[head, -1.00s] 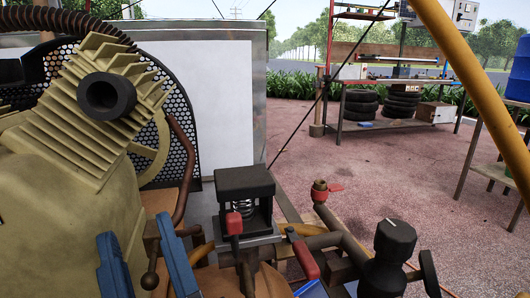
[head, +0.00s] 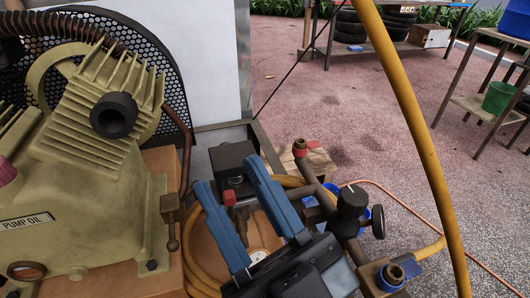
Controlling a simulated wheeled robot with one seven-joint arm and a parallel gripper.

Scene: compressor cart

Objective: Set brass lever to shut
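A small dark brass-brown lever (head: 173,230) hangs straight down from a block beside the pump and ends in a ball. I cannot tell for certain that it is the brass lever. My gripper (head: 228,172) has two blue fingers spread apart with nothing held. It is right of the hanging lever, apart from it in the picture. A red-capped lever (head: 229,198) on the black switch box (head: 232,160) shows between the fingers, farther off. My gripper's dark body hides part of the piping at lower middle.
The finned pump (head: 90,130) fills the left. A red-collared brass fitting (head: 300,149), a black knob (head: 352,201) and a blue-collared fitting (head: 393,273) stand right of my gripper. A yellow tube (head: 420,140) crosses the right side. Open floor (head: 370,120) lies beyond.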

